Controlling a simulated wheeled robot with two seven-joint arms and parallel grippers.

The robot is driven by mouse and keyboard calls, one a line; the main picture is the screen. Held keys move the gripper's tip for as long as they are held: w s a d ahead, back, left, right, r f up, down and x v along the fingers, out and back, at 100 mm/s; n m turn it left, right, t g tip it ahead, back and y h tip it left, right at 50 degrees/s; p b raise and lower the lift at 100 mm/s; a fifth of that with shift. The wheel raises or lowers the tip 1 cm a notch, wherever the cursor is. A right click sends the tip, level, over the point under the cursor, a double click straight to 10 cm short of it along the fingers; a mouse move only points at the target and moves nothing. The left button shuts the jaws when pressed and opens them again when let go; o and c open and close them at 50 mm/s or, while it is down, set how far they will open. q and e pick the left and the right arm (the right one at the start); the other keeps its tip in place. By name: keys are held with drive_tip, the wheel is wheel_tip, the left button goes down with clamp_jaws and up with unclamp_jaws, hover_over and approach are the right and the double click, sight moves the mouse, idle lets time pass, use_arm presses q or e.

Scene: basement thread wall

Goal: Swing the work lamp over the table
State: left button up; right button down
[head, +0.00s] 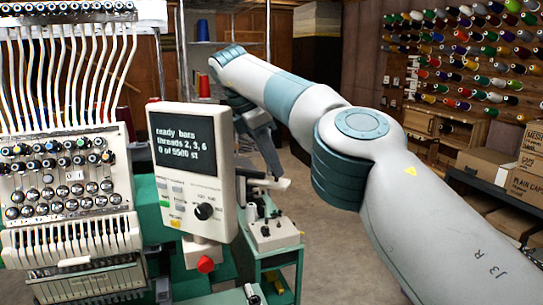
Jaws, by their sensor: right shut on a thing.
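My right arm reaches in from the right and bends down behind the control panel. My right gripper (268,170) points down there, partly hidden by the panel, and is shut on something. A small pale piece (266,184) shows at its tip; I cannot tell whether it is part of the work lamp. No lamp head or lamp arm can be made out clearly. A green table (160,238) shows in part behind and below the panel. My left gripper is not in view.
The embroidery machine (68,190) fills the left. Its control panel (190,165) stands close to my right gripper. A green cart (285,262) with small tools is below the gripper. A thread wall (470,60) and cardboard boxes (480,165) are at right. Open floor lies behind.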

drive_tip(key=shift+s+a+f, duration=0.1)
drive_tip(key=shift+s+a, duration=0.15)
drive_tip(key=shift+s, duration=0.45)
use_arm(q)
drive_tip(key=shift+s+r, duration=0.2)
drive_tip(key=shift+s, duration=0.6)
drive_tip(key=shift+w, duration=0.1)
use_arm(e)
drive_tip(key=c, duration=1.6)
unclamp_jaws()
drive_tip(key=shift+w+d, duration=0.1)
drive_tip(key=shift+w, duration=0.05)
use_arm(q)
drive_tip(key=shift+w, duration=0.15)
use_arm(e)
drive_tip(key=shift+w, duration=0.1)
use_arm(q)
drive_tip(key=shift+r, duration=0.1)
